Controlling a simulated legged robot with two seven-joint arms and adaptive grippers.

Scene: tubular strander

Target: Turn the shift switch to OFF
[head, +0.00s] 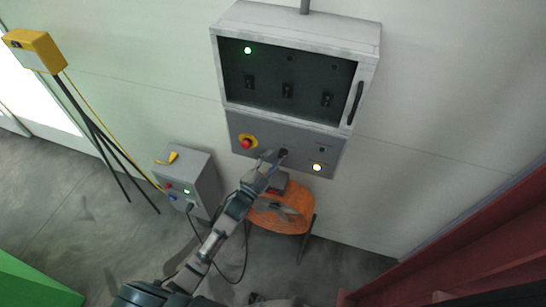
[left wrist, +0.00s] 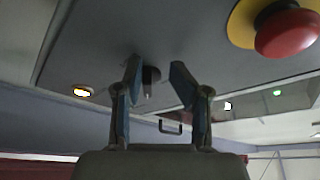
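A grey lower panel (head: 300,165) on the wall cabinet carries a black rotary switch (head: 283,152), likely the shift switch; its lettering is too small to read. My left gripper (head: 270,157) is at the panel, beside and partly over this switch. In the left wrist view the left gripper (left wrist: 157,82) is open, its two fingers apart. The black switch (left wrist: 150,75) shows between the fingertips, closer to the left-hand finger. I cannot tell whether that finger touches it. My right gripper is not in view.
A red emergency button (head: 246,143) on a yellow ring sits left of the switch. A lit yellow lamp (head: 317,167) sits to its lower right. An orange chair (head: 275,217) stands below the panel. A small grey box (head: 205,185) with a cable is at left.

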